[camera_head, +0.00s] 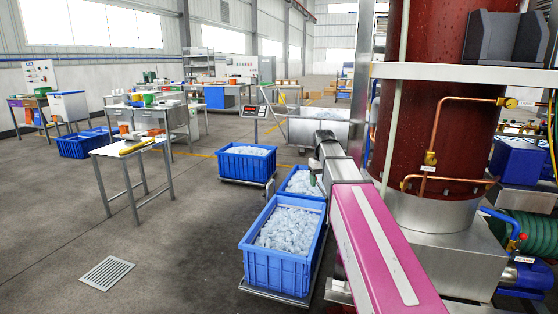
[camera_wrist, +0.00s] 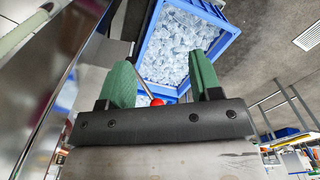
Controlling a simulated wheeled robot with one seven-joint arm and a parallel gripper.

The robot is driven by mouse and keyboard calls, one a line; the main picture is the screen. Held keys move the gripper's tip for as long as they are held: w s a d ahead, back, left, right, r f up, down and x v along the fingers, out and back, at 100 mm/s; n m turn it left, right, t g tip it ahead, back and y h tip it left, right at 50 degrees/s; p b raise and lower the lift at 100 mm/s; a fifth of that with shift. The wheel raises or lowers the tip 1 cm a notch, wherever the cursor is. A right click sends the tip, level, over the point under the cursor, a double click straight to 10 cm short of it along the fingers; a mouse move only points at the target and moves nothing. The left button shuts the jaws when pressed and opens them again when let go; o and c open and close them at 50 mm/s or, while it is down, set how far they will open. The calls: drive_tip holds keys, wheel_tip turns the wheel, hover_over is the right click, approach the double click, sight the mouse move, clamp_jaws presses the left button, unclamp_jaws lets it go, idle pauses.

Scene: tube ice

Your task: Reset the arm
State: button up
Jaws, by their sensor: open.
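My arm reaches forward as a magenta link in the head view, with my gripper (camera_head: 314,181) small and partly hidden at its far end, over the middle blue crate (camera_head: 303,193). In the wrist view my gripper (camera_wrist: 162,72) has its two green fingers spread apart, with nothing held between them. A blue crate (camera_wrist: 228,28) full of clear ice pieces lies beyond the fingertips. A thin rod with a red knob (camera_wrist: 157,102) shows between the fingers, close to the gripper body.
A nearer ice-filled blue crate (camera_head: 262,268) and another crate (camera_head: 246,178) stand left of my arm. The dark red tank (camera_head: 435,100) with copper pipes stands close on the right. A small table (camera_head: 130,148) stands at left. Floor around the drain grate (camera_head: 107,273) is clear.

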drive_tip(key=s+d+f+m, duration=0.1)
drive_tip(key=s+f, duration=1)
drive_tip(key=f, duration=0.3)
drive_tip(key=s+d+f+m, duration=0.1)
drive_tip(key=s+f, duration=0.9)
drive_tip(key=f, duration=0.4)
drive_tip(key=shift+s+d+m, duration=0.15)
drive_tip(key=shift+s+m, duration=0.2)
drive_tip(key=shift+m, duration=0.05)
